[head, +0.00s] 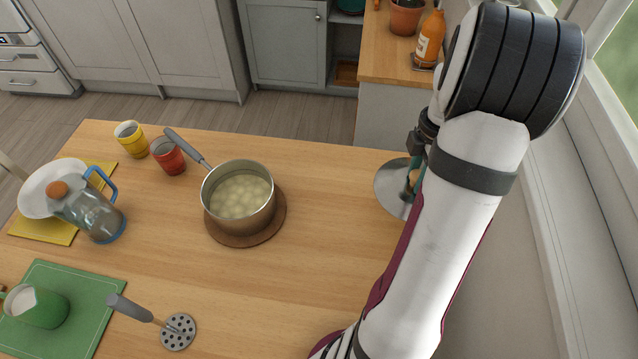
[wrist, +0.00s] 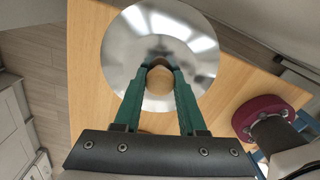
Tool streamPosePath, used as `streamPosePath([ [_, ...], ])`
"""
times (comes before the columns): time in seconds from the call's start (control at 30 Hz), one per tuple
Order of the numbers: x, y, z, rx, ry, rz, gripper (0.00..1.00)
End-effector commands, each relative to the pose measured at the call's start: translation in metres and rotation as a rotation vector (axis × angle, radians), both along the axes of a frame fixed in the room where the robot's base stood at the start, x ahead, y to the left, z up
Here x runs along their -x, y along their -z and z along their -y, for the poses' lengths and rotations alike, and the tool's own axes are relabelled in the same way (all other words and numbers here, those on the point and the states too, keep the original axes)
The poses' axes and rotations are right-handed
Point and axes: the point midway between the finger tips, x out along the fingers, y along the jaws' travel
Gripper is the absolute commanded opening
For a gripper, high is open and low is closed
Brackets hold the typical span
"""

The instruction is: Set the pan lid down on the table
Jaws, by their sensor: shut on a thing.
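The pan lid (head: 390,187) is a round shiny metal disc with a wooden knob, at the right end of the wooden table (head: 310,240). In the wrist view the lid (wrist: 125,50) lies flat under my gripper (wrist: 160,65), whose green fingers are shut on the knob. My arm hides part of the lid in the head view, and I cannot tell whether the lid touches the table. The pan (head: 240,200) is uncovered, with pale round pieces in it, and stands on a round brown trivet (head: 275,222).
A red cup (head: 168,157) and a yellow cup (head: 131,138) stand behind the pan. A glass jug (head: 92,215), a white bowl (head: 42,190), a green jug (head: 38,308) and a masher (head: 178,331) are at left. The table between pan and lid is clear.

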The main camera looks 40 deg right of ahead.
Motion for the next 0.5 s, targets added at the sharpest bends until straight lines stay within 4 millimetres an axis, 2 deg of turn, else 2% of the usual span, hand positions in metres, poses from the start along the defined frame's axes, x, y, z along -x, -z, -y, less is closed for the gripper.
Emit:
streamPosePath([
  [0.2,-0.064,0.04,-0.019,-0.003,-0.006,-0.002,0.0],
  [0.3,-0.087,0.054,-0.025,-0.002,-0.004,-0.001,0.0],
  [0.43,-0.103,0.065,-0.029,-0.002,-0.001,-0.001,0.0],
  [0.5,-0.104,0.078,-0.029,-0.003,0.001,-0.003,0.0],
])
